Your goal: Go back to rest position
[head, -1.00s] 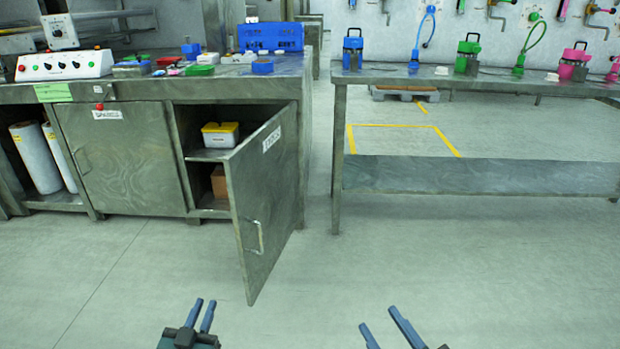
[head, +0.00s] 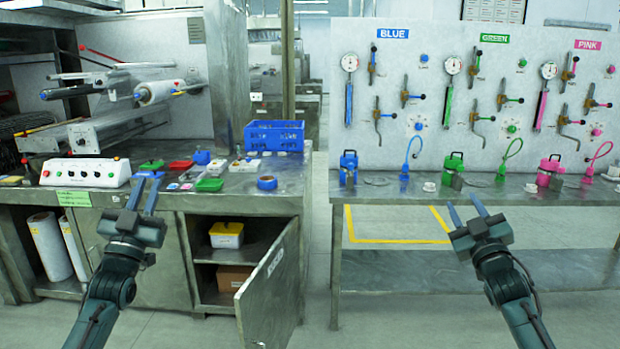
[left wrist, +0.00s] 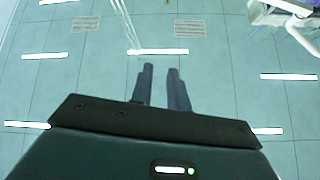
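My left gripper (head: 145,192) is raised at the left in the head view, in front of the left workbench. Its two blue fingers are apart with nothing between them. It also shows in the left wrist view (left wrist: 161,70), fingers apart and empty, with the ceiling and its lights behind. My right gripper (head: 465,210) is raised at the right, in front of the right bench. Its fingers are spread and empty. Both grippers point upward and appear clear of the benches, touching nothing.
The left workbench (head: 275,190) carries a blue crate (head: 274,135), a white control box (head: 86,172) and small coloured items. Its cabinet door (head: 268,297) stands open, with a yellow-lidded box (head: 226,236) inside. The right bench (head: 400,190) holds blue, green and pink vessels. Open floor lies between the benches.

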